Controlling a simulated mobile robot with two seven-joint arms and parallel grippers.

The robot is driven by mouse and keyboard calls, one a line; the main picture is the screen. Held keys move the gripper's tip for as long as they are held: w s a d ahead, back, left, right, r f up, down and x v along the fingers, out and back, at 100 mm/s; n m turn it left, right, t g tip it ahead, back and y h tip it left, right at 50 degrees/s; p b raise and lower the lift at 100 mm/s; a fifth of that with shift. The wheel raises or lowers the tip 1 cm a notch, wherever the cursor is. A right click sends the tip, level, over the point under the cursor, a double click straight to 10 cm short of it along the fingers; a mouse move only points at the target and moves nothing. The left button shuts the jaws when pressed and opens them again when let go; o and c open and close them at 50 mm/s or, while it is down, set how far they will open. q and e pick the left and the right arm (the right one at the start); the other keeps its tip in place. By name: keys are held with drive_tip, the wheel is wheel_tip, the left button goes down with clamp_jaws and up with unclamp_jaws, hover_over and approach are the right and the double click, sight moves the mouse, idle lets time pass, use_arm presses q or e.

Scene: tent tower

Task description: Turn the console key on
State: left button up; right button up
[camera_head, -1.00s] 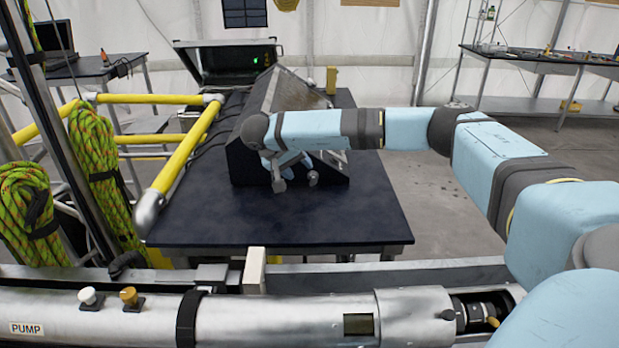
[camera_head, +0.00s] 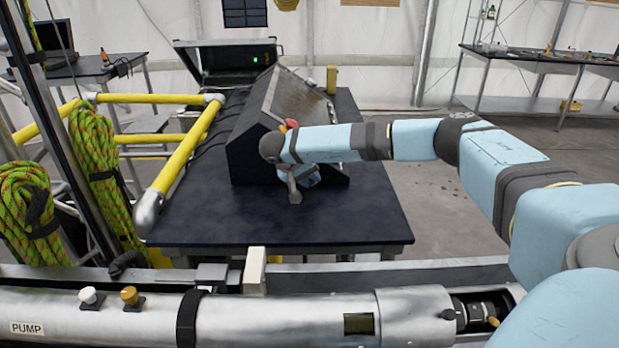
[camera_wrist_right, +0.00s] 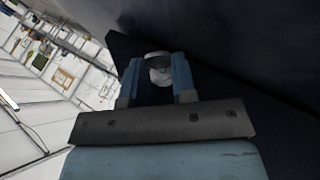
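The console (camera_head: 262,125) is a dark, wedge-shaped box with a sloping panel on a dark table. Its key cannot be made out in either view. My right gripper (camera_head: 295,193) is low in front of the console's near side, partly hidden by its own wrist. In the right wrist view, the blue fingers (camera_wrist_right: 158,85) stand apart at their bases, with a rounded pale grey shape (camera_wrist_right: 159,68) between their far ends. I cannot tell whether that shape is fingertips or something held. My left gripper is not in view.
A red part (camera_head: 291,123) shows on the console by my right wrist. The dark table (camera_head: 270,225) is bare in front. Yellow rails (camera_head: 180,165) and green ropes (camera_head: 95,150) stand at left. A silver pump tube (camera_head: 280,318) crosses the foreground.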

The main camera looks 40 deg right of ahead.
drive_tip(key=shift+s+d+r, duration=0.1)
drive_tip(key=shift+s+d+m+t+y+p, duration=0.1)
drive_tip(key=shift+m+t+y+p, duration=0.2)
drive_tip(key=shift+t+y+p, duration=0.45)
drive_tip(key=shift+s+d+m+t+y+b, duration=0.1)
drive_tip(key=shift+m+t+y+b, duration=0.1)
drive_tip(key=shift+t+y, duration=0.25)
drive_tip(key=shift+d+m+t+y+b, duration=0.1)
drive_tip(key=shift+t+y+b, duration=0.1)
drive_tip(key=shift+y, duration=0.4)
drive_tip(key=shift+s+d+t+y+b, duration=0.1)
drive_tip(key=shift+t+y+b, duration=0.2)
drive_tip(key=shift+t+y, duration=0.25)
drive_tip(key=shift+r, duration=0.15)
drive_tip(key=o, duration=0.9)
